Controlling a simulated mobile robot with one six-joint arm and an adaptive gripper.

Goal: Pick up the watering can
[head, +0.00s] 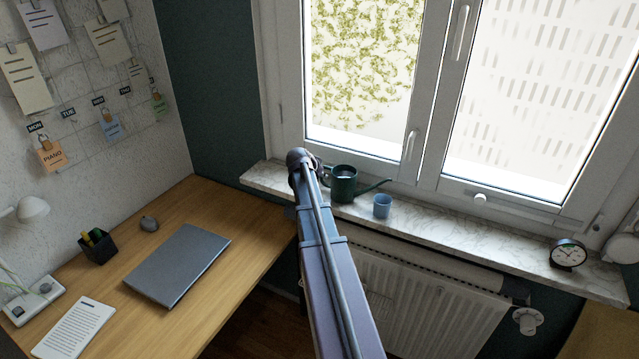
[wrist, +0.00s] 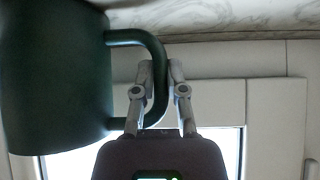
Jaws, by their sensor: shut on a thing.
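The dark green watering can (head: 343,187) is at the windowsill, upright, with its thin spout pointing right. In the wrist view its body (wrist: 52,80) fills the left side, and its curved handle (wrist: 150,42) reaches right. My gripper (wrist: 161,70) is shut on that handle, with a finger on either side of it. In the head view my gripper (head: 321,172) is at the can's left side, partly hidden behind my arm. I cannot tell whether the can's base touches the sill.
A blue cup (head: 382,207) stands on the marble sill (head: 470,234), just right of the can under its spout. A black alarm clock (head: 568,254) is far right on the sill. The window frame (head: 380,172) rises close behind. The desk (head: 190,290) holds a closed laptop (head: 178,265).

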